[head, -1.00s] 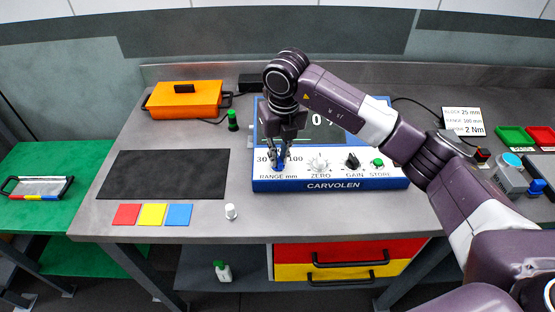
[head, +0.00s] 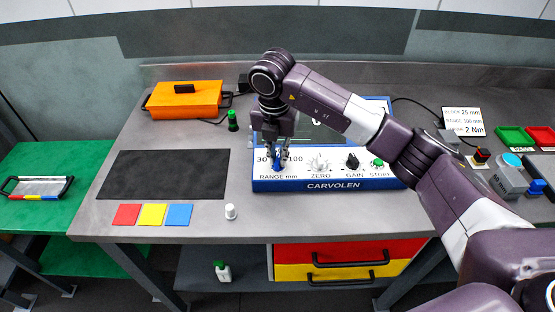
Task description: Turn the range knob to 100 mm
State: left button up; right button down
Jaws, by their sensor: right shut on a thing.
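The blue and white CARVOLEN unit (head: 333,185) stands on the grey bench. Its blue range knob (head: 277,165) is at the left of the front panel, between the marks 30 and 100, above the label RANGE mm. My right gripper (head: 277,158) points down from above and is shut on the range knob. The fingers hide much of the knob, so I cannot tell which mark it points at. The zero knob (head: 318,163), gain knob (head: 352,161) and green store button (head: 377,163) are to its right. My left gripper is not in view.
My right arm crosses above the unit and hides part of its screen. An orange case (head: 186,98) is behind. A sign (head: 462,121) stands at right.

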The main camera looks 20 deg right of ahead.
jog(key=shift+m, duration=0.3)
jog(key=m, duration=0.4)
jog(key=shift+g+h, duration=0.3)
jog(key=shift+m, duration=1)
jog(key=c, duration=1.9)
grip_release()
jog(key=shift+r+p, duration=2.15)
jog(key=shift+r, duration=1.4)
